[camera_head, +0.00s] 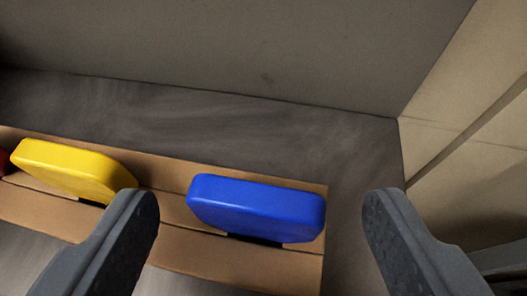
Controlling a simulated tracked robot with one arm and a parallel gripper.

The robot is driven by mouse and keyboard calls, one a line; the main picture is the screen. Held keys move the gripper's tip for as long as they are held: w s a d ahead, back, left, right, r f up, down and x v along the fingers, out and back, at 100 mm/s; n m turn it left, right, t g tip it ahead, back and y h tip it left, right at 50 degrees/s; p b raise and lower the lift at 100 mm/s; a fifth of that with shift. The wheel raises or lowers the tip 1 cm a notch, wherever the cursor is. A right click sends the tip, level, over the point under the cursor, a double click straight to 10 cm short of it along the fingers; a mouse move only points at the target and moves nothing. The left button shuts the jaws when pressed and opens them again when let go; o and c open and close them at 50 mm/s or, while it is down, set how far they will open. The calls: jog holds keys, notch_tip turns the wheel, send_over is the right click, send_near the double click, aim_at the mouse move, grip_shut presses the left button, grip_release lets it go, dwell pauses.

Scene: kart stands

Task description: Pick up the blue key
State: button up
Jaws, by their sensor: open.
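The blue key (256,207) is a rounded blue block seated in a tan wooden rack (225,267), near the rack's right end. My gripper (261,205) is open, with one dark grey finger to the left and one to the right. In the picture the blue key lies between the two fingertips, with a gap on each side. The fingers do not appear to touch it. How far the fingertips are above the key I cannot tell. The lower part of the key is hidden in the rack.
A yellow key (75,169) sits in the same rack to the left, close to my left finger. A red piece (4,161) shows at the left edge. A grey wall (250,50) stands behind, and a beige panel (465,110) stands at right.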

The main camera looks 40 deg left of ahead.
jog(key=shift+w+a+f, duration=0.15)
jog(key=shift+f, duration=0.05)
jog(key=shift+r, duration=0.1)
jog(key=c, duration=1.1)
jog(key=shift+o, duration=0.2)
